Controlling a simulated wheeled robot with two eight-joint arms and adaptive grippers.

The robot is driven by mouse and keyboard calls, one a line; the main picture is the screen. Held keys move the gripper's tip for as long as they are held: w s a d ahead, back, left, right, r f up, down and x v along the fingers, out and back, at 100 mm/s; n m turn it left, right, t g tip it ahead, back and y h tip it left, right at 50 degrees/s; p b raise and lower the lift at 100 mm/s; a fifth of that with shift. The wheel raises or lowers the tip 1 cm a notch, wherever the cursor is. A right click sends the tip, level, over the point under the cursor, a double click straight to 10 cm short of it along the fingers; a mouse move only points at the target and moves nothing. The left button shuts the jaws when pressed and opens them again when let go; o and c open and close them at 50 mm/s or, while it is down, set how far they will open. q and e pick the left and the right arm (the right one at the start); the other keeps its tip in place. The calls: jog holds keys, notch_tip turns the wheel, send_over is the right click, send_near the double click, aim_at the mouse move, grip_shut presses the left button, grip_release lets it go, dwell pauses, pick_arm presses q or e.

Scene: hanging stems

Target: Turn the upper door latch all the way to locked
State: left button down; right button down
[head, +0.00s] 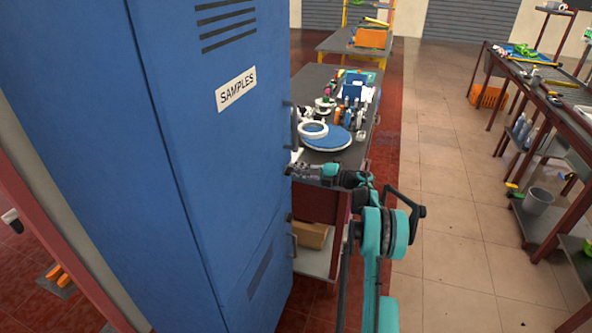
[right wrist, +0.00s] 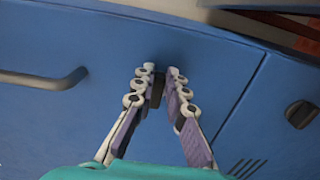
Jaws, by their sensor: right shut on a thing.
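The upper door latch (right wrist: 157,90) is a small dark knob on the blue cabinet door. In the right wrist view it sits between the fingertips of my right gripper (right wrist: 158,84), which is shut on it. The fingers partly hide the latch, and how far it is turned is hard to tell. In the head view my right gripper (head: 291,170) reaches from the right to the cabinet's door side. A second, lower latch (right wrist: 300,114) shows apart from the gripper at the right of the wrist view. My left gripper is not in view.
The tall blue cabinet (head: 215,150) carries a SAMPLES label (head: 236,89). An upper door handle (head: 294,128) and a lower door handle (head: 294,246) stick out. A cluttered bench (head: 312,86) stands close beyond my right gripper. The tiled floor (head: 450,200) at right is clear.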

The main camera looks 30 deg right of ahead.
jog(key=c, duration=1.5)
grip_release()
jog(key=shift+c, duration=0.2)
jog(key=v, duration=1.2)
jog(key=shift+d, duration=0.1)
